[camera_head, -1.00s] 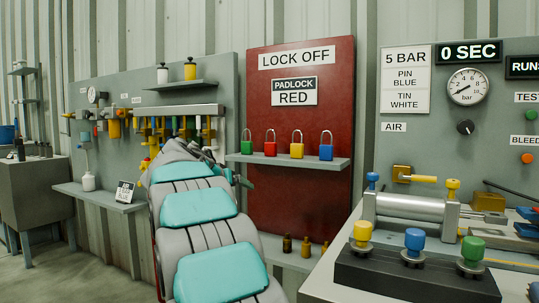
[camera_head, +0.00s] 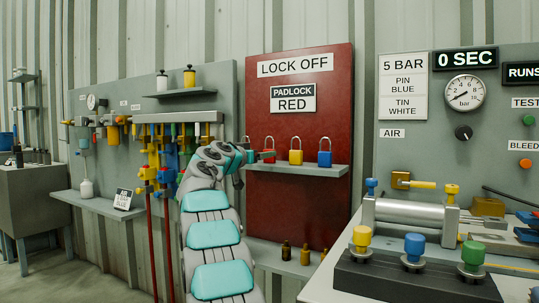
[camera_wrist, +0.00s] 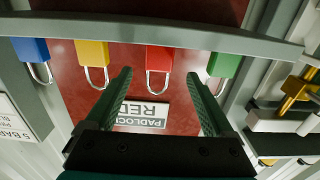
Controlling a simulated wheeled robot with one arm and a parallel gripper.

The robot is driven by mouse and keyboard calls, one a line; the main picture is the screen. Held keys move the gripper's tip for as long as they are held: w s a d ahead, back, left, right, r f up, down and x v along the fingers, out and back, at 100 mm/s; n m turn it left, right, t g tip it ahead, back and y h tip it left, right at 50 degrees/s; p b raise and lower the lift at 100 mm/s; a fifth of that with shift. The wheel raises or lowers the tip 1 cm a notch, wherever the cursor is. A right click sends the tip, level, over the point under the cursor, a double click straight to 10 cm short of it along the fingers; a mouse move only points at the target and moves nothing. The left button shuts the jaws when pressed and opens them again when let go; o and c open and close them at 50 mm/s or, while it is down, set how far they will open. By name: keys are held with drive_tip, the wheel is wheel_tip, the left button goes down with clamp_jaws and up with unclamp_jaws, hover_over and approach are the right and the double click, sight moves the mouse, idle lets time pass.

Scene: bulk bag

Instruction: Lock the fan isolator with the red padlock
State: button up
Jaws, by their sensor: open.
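The red padlock (camera_wrist: 159,58) appears in the wrist view with its shackle towards my gripper (camera_wrist: 157,80). My gripper is open and empty, its green fingers on either side of the shackle and apart from it. In the head view my gripper (camera_head: 256,155) is at the left part of the shelf, and the red padlock (camera_head: 270,159) is partly hidden by it. The green padlock (camera_wrist: 224,65) stands beside it, mostly hidden in the head view. I cannot tell which fitting is the fan isolator.
The yellow padlock (camera_head: 296,157) and blue padlock (camera_head: 325,159) stand on the same grey shelf (camera_head: 310,170) against the red lock-off board (camera_head: 310,120). A valve rack (camera_head: 178,116) is at left. A bench with a cylinder (camera_head: 410,213) and coloured knobs is at right.

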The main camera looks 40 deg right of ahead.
sight(268, 150)
drive_tip(key=p+x, duration=0.3)
drive_tip(key=x, duration=0.1)
drive_tip(key=shift+r, duration=0.3)
drive_tip(key=shift+d+f, duration=0.1)
drive_tip(key=shift+d, duration=0.35)
clamp_jaws()
